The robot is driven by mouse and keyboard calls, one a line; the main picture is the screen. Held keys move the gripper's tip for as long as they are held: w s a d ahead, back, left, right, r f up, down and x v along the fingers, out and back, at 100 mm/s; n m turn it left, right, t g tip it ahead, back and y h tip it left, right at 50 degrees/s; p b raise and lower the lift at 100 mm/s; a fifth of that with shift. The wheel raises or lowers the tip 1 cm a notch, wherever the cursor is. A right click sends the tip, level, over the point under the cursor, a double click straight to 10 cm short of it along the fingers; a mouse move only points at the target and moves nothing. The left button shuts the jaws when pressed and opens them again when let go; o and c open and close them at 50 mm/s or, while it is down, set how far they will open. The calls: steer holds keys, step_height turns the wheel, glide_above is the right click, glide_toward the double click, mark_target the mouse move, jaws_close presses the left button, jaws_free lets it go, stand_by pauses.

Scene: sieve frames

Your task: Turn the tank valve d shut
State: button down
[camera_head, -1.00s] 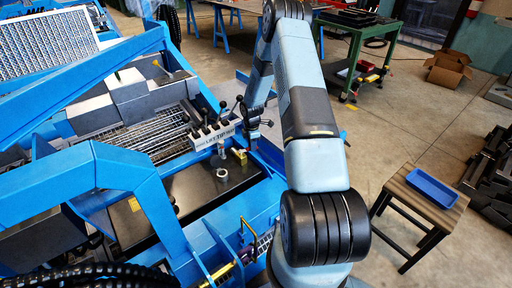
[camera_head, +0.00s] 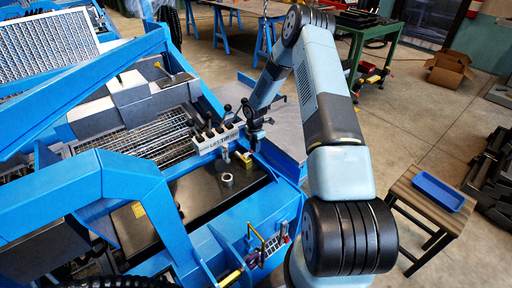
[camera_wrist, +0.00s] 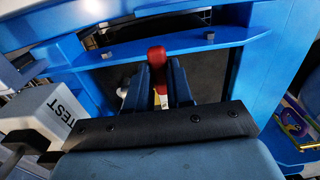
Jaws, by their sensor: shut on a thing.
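A red valve handle (camera_wrist: 157,56) stands between the two blue fingers of my gripper (camera_wrist: 161,82) in the wrist view. The fingers are shut on it, and its red end shows beyond their tips. A pale patch with red marking shows lower down between the fingers. The rest of the valve is hidden. The letter on this valve cannot be read.
The white lever box (camera_head: 216,140) with several black levers stands close left of my gripper; its TEST end (camera_wrist: 48,112) is near in the wrist view. A blue frame bar (camera_wrist: 190,40) crosses beyond the fingertips. A stool (camera_head: 420,210) with a blue tray (camera_head: 439,192) stands right.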

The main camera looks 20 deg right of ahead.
steer(key=shift+w+d+r, duration=0.1)
steer(key=shift+w+d, duration=0.1)
steer(key=c, duration=1.4)
jaws_free()
steer(key=o, duration=0.4)
steer(key=shift+s+a, duration=0.1)
steer(key=shift+s, duration=0.05)
step_height(320, 180, up, 14)
steer(key=shift+f, duration=0.2)
